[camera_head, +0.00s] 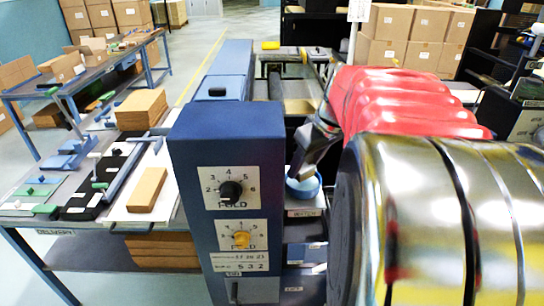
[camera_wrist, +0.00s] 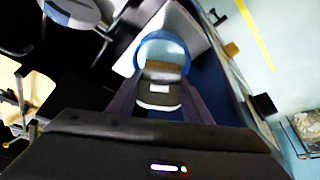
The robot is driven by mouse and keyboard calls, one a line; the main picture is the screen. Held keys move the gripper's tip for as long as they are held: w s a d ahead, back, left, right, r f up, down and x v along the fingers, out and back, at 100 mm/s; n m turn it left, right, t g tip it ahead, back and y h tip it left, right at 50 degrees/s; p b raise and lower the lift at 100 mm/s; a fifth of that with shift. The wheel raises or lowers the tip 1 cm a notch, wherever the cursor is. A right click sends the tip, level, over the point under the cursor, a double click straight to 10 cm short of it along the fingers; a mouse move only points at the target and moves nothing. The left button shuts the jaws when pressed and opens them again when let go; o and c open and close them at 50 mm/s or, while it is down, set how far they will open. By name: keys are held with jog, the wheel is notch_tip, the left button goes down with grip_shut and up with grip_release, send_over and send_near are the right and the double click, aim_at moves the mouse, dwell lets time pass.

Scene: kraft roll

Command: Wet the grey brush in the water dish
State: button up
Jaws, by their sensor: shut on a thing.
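The water dish (camera_wrist: 162,47) is a round blue bowl with pale contents, just beyond my fingertips in the wrist view. In the head view the dish (camera_head: 304,190) sits right of the blue machine, above a label. My gripper (camera_wrist: 161,84) is shut on the grey brush (camera_wrist: 158,98), a dark grey block with a white label. The brush's brownish far end overlaps the near part of the dish. In the head view my gripper (camera_head: 304,160) points down over the dish. I cannot tell whether the bristles touch the water.
The blue machine (camera_head: 223,140) with dials stands close left of the dish. A delivery table (camera_head: 75,230) at left holds brown stacks and green-handled tools. Cardboard boxes (camera_head: 410,35) are stacked at the back right. My arm hides much of the right side.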

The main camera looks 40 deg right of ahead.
jog(key=shift+r, duration=1.8)
jog(key=shift+s, duration=0.25)
